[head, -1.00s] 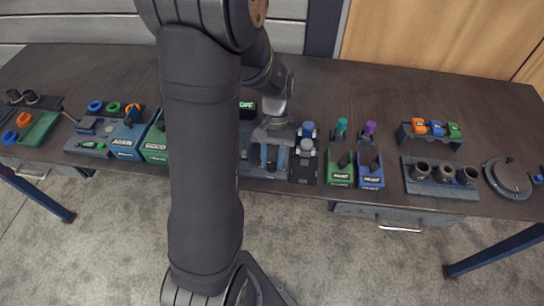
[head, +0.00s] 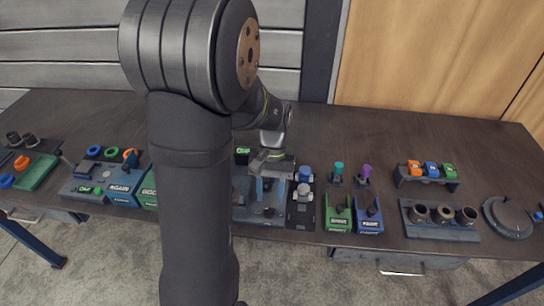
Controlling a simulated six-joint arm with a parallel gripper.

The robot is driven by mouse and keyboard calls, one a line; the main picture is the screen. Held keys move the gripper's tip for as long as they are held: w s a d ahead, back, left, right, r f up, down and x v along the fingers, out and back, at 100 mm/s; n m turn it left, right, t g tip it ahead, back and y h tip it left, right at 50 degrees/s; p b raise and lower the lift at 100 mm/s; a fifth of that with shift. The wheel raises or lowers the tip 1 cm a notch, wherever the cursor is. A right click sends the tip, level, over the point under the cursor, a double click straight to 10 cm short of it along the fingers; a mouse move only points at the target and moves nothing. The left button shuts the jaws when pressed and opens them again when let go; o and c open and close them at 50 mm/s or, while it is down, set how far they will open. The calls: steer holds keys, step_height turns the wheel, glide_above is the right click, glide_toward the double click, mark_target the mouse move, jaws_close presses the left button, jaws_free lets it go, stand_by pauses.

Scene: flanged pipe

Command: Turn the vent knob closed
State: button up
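Blue upright parts show under and between the gripper's fingers. I cannot tell whether the fingers touch them, or whether they are open or shut. My arm covers the left part of the fixture. I cannot tell for sure which part is the vent knob; no label for it is readable. A blue knob-like cap (head: 305,174) and a grey one (head: 303,191) stand on a black block (head: 300,214) just right of the gripper.
Green (head: 338,214) and blue (head: 368,216) bins stand to the right. Beyond them are a rack (head: 400,180) with coloured blocks, a cup holder (head: 440,232) and a round grey disc (head: 507,217). Boxes and a green tray (head: 37,172) lie left. The table's back strip is clear.

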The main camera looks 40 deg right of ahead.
mark_target(269, 208)
steer(key=v, duration=1.3)
steer(key=shift+r, duration=0.35)
steer(key=x, duration=1.7)
steer(key=shift+d+f, duration=0.1)
steer(key=shift+f, duration=0.15)
steer(key=shift+w, duration=0.1)
